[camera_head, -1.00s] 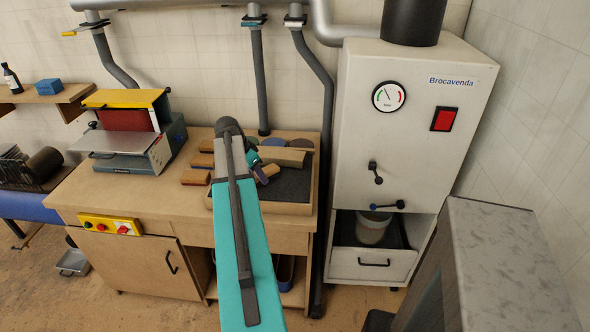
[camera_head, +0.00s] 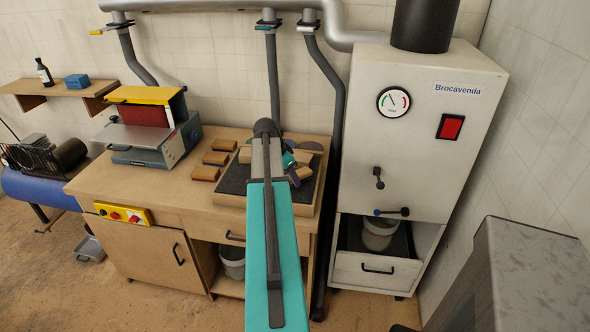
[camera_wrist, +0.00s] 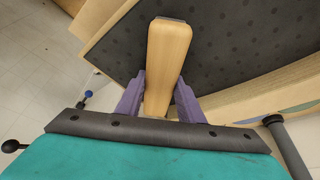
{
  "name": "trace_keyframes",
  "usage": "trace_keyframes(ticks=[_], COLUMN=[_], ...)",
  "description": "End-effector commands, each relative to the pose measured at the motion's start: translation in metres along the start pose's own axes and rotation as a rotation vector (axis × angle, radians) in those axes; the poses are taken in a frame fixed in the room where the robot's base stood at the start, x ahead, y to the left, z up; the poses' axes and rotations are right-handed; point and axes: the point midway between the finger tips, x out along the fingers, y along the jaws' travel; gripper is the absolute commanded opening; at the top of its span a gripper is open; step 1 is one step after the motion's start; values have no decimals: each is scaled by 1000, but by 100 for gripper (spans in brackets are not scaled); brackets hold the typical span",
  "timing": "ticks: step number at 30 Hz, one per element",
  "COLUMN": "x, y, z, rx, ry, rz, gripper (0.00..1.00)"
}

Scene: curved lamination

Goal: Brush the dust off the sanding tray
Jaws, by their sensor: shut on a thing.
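The sanding tray (camera_head: 237,180) stands on the bench, a dark speckled bed with a pale wooden rim. In the wrist view its dark bed (camera_wrist: 235,45) fills the upper right. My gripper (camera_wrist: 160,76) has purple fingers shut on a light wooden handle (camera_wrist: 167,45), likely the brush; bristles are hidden. In the head view my gripper (camera_head: 294,170) is over the right part of the tray, partly behind my teal arm. I cannot tell whether the held thing touches the tray, and dust is not clear to see.
Several brown blocks (camera_head: 208,173) lie on the bench left of the tray. A sander (camera_head: 150,130) stands further left. A grey pipe (camera_head: 336,120) and the white extractor cabinet (camera_head: 415,130) are close on the right. A bucket (camera_head: 232,262) is under the bench.

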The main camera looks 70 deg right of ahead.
Motion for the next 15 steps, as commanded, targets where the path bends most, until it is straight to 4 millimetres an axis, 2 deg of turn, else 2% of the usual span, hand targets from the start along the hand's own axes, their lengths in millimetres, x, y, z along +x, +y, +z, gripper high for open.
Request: trace_keyframes(ticks=[2,4,10,15], x=[-6,-23,-34,-54], y=[0,-1,0,-1], z=[-2,-9,-14,-20], rx=[-1,1,1,-1], ry=[0,1,0,0], rz=[0,-3,-1,-2], gripper=[13,13,13,13])
